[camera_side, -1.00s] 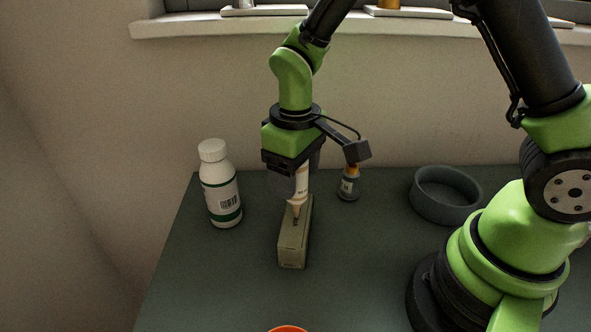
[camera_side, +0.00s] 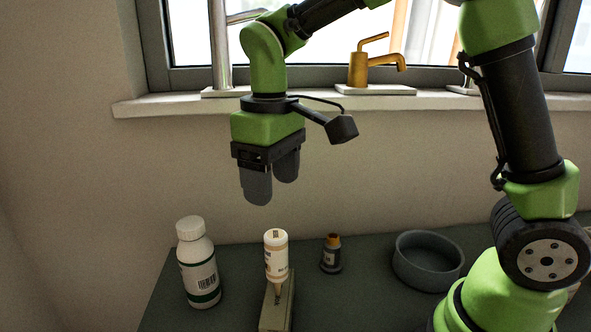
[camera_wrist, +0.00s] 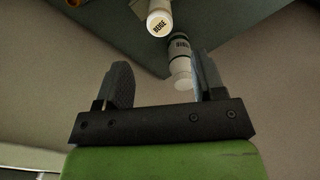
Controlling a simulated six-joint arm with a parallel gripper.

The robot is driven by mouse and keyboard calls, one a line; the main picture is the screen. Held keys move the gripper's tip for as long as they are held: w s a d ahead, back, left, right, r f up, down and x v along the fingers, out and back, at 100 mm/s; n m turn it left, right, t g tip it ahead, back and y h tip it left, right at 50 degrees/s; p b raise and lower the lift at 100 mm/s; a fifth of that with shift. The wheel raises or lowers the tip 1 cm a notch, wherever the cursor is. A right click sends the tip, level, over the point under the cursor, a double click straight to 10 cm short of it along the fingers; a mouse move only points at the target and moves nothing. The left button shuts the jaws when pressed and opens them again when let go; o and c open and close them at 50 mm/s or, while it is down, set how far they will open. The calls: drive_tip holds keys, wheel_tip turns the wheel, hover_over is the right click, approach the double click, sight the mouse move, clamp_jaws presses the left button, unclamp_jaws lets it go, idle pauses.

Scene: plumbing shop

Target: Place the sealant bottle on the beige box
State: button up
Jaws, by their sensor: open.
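The front of the box is cut off by the lower picture edge. My gripper (camera_side: 272,190) is open and empty, well above the bottle and apart from it. In the wrist view, the bottle's round end (camera_wrist: 159,23) shows beyond the open fingers (camera_wrist: 160,62).
A white bottle with green bands (camera_side: 198,268) stands left of the box; it also shows in the wrist view (camera_wrist: 180,55). A small dark bottle with an orange top (camera_side: 331,256) and a round grey dish (camera_side: 428,264) stand to the right. A windowsill with taps (camera_side: 376,88) runs behind.

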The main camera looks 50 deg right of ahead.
drive_tip(key=s+d+r+m+t+y, duration=0.1)
drive_tip(key=s+d+r+m+t, duration=0.1)
drive_tip(key=s, duration=0.5)
drive_tip(key=s+d+r+m+t+y, duration=0.1)
drive_tip(key=s+r+m+t, duration=0.2)
drive_tip(key=s, duration=0.5)
drive_tip(key=shift+d+r+m+t, duration=0.35)
drive_tip(key=shift+m+t, duration=0.25)
drive_tip(key=shift+t, duration=0.5)
